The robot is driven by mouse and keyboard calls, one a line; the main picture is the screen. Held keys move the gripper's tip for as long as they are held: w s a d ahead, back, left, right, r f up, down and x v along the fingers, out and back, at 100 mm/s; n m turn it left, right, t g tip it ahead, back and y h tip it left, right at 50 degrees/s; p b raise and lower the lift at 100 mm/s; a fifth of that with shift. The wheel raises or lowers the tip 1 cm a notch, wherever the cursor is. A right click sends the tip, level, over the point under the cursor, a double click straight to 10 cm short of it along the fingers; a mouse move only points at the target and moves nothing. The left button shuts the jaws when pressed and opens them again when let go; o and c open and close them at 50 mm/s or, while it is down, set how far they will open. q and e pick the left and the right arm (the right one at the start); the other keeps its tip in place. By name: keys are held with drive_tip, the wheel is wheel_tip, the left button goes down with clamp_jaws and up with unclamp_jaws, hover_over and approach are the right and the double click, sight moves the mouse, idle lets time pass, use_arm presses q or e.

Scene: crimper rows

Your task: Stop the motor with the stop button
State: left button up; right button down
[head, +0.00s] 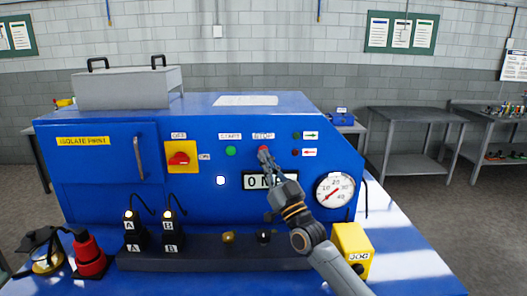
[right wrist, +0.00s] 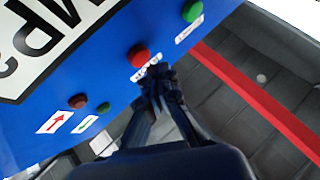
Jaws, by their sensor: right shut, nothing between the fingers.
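The red stop button (head: 263,149) is on the front of the blue machine (head: 90,185), under the STOP label (head: 264,136). It also shows in the right wrist view (right wrist: 138,55). My right gripper (head: 267,160) is shut and empty, with its fingertips close to the red button. In the right wrist view the fingertips (right wrist: 158,72) appear beside the button, over its label; I cannot tell whether they touch it. The green start button (head: 231,151) is to the left. The display (head: 256,181) is partly hidden by my right gripper. My left gripper is not in view.
A red rotary switch (head: 179,159) on a yellow plate is further left. A round gauge (head: 335,190) and a yellow JOG box (head: 353,247) are at right. A red and black cone-shaped object (head: 89,255) stands at the front left. Grey tables (head: 415,115) stand behind.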

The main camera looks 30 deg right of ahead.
drive_tip(key=s+a+p, duration=0.1)
drive_tip(key=s+p, duration=0.1)
drive_tip(key=s, duration=0.1)
drive_tip(key=s+a+p, duration=0.1)
drive_tip(key=shift+s+a, duration=0.15)
drive_tip(key=shift+a, duration=0.15)
idle(0.9)
